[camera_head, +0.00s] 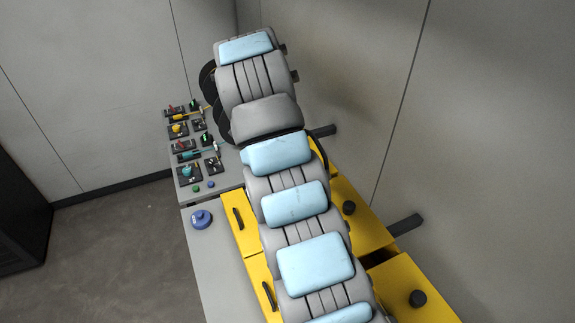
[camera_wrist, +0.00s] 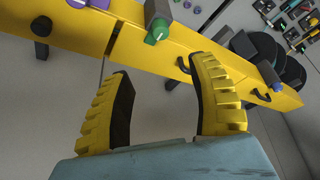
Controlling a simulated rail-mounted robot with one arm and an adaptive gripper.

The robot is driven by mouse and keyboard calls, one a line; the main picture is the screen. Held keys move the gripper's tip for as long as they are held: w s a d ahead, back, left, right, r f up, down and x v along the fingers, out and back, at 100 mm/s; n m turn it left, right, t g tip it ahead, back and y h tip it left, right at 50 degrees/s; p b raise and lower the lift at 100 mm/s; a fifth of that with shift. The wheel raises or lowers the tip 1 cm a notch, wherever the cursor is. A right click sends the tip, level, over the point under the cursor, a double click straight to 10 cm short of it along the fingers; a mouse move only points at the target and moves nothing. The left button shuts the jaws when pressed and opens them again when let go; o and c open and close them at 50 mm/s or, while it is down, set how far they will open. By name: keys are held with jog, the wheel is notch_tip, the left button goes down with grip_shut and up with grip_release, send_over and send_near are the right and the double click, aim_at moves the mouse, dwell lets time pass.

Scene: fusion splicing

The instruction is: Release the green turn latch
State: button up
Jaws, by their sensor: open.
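In the wrist view, a dark grey latch with a green end (camera_wrist: 156,30) stands at the top edge of a long yellow panel (camera_wrist: 140,48). I take it for the green turn latch. My gripper (camera_wrist: 162,68) is open and empty. Its yellow fingers with black pads are spread below the latch in the picture, and the latch shows beyond the gap between them. The fingers appear apart from the latch. In the head view my arm covers the middle of the workplace, and I cannot make out the gripper or this latch there.
In the wrist view, a purple knob (camera_wrist: 90,3) lies left of the latch and a blue-ended latch (camera_wrist: 272,77) right. A black hook handle (camera_wrist: 262,96) sits on the panel. In the head view, small colourful devices (camera_head: 187,145) and a blue round container (camera_head: 201,218) stand left of my arm.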

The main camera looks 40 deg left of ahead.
jog(key=shift+b+x, duration=0.5)
jog(key=shift+x, duration=6.45)
jog(key=shift+p+x, duration=0.4)
jog(key=shift+x, duration=1.25)
